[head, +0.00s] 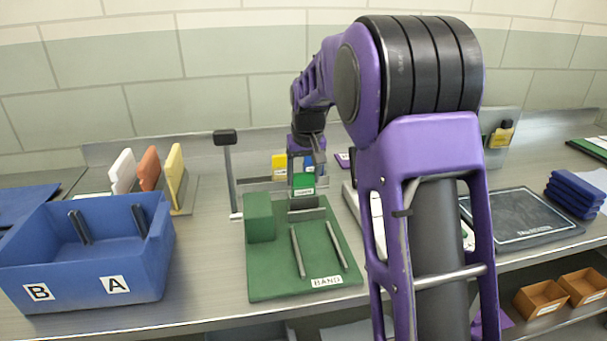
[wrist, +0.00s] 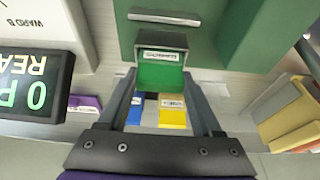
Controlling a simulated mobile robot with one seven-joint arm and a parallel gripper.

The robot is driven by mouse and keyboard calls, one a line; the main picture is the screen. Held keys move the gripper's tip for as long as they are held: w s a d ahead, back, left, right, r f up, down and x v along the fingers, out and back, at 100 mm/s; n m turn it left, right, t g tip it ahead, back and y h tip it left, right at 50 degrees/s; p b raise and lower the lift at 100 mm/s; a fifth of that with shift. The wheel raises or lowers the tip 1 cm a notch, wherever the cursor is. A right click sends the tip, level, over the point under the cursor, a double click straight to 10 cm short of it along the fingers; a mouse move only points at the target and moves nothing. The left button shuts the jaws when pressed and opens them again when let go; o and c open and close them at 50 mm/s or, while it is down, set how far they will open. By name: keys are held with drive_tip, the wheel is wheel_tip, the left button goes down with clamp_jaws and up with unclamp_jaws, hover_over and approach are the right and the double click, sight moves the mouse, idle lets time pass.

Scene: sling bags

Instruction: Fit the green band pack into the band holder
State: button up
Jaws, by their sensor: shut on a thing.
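My gripper (head: 303,172) is shut on the green band pack (head: 303,187), a small green block with a white label. In the wrist view the pack (wrist: 160,76) sits between the two fingertips. The band holder (head: 285,275) is a green board labelled BAND with two metal rails, a dark bar at its far end and a raised green block at its far left. The pack is just beyond the holder's far edge in the head view; its exact height is unclear. Part of the holder (wrist: 195,35) also shows in the wrist view, and the pack's underside is hidden.
A yellow pack (head: 279,161) and a blue pack (wrist: 136,110) are behind the green pack. A dark post (head: 228,170) stands left of the holder. A blue bin (head: 90,265) is at left, and a dark display (wrist: 35,85) shows in the wrist view.

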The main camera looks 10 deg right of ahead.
drive_tip(key=o, duration=1.5)
drive_tip(key=shift+o, duration=0.2)
drive_tip(key=shift+r, duration=0.1)
drive_tip(key=p+v, duration=0.2)
drive_tip(key=v, duration=1.5)
drive_tip(key=shift+p, duration=0.4)
drive_tip(key=shift+s+a, duration=0.1)
drive_tip(key=shift+s, duration=0.05)
